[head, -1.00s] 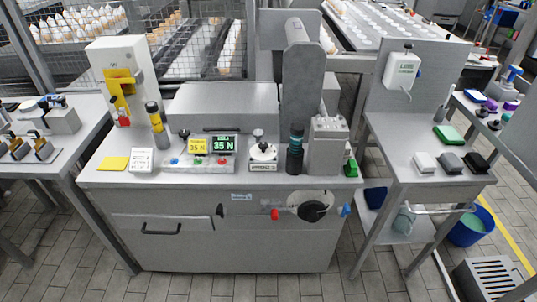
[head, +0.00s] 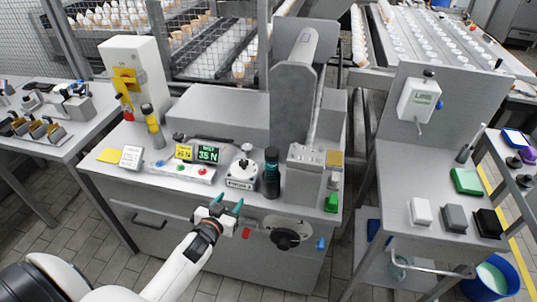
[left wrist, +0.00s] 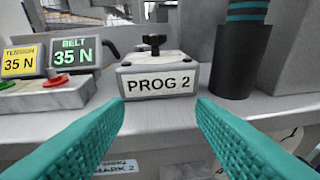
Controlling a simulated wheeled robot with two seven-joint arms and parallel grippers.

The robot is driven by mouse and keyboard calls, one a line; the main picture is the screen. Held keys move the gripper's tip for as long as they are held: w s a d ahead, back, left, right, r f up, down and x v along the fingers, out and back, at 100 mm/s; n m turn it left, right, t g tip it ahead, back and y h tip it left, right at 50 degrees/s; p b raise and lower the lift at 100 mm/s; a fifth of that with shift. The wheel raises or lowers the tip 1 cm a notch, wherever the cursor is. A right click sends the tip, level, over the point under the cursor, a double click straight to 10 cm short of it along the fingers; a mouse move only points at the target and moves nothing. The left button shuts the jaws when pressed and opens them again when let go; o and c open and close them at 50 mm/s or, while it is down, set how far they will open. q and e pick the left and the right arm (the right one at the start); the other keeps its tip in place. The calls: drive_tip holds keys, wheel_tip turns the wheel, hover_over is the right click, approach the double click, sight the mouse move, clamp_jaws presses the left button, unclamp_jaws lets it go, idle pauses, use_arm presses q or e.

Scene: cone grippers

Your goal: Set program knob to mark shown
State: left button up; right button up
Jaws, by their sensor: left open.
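A small pale box (head: 241,173) with a black-topped knob (head: 246,150) stands on the workbench. In the left wrist view the box front bears a "PROG 2" label (left wrist: 157,84), and the black knob (left wrist: 155,42) sits on top; its pointer mark is too small to read. My left gripper (head: 229,206) is open and empty, in front of the bench edge and below the box. Its teal fingers (left wrist: 160,108) spread on either side of the label in the wrist view, apart from the box. A partly hidden front label (left wrist: 116,166) ends in "MARK 2". My right gripper is not in view.
A dark cylinder with teal bands (head: 271,172) stands close right of the box. A button panel with yellow and green displays reading 35 N (left wrist: 72,55) is at its left. A black round dial (head: 285,239) sticks out of the bench front.

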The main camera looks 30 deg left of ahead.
sight(244, 164)
use_arm(q)
drive_tip(key=w+r+t, duration=0.1)
drive_tip(key=a+r+t, duration=0.1)
drive_tip(key=w+a+r+t+h, duration=0.1)
drive_tip(key=r, duration=0.1)
drive_tip(key=shift+w+a+m, duration=0.15)
drive_tip(key=shift+w+m, duration=0.15)
drive_tip(key=shift+w, duration=0.05)
drive_tip(key=shift+w+h, duration=0.3)
drive_tip(key=shift+w, duration=0.05)
drive_tip(key=w, duration=1.1)
drive_tip(key=shift+w+a, duration=0.1)
drive_tip(key=shift+w, duration=0.2)
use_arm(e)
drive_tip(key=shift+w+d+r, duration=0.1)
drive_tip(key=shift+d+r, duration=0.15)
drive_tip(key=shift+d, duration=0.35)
use_arm(q)
drive_tip(key=c, duration=1)
drive_tip(key=shift+o, duration=0.2)
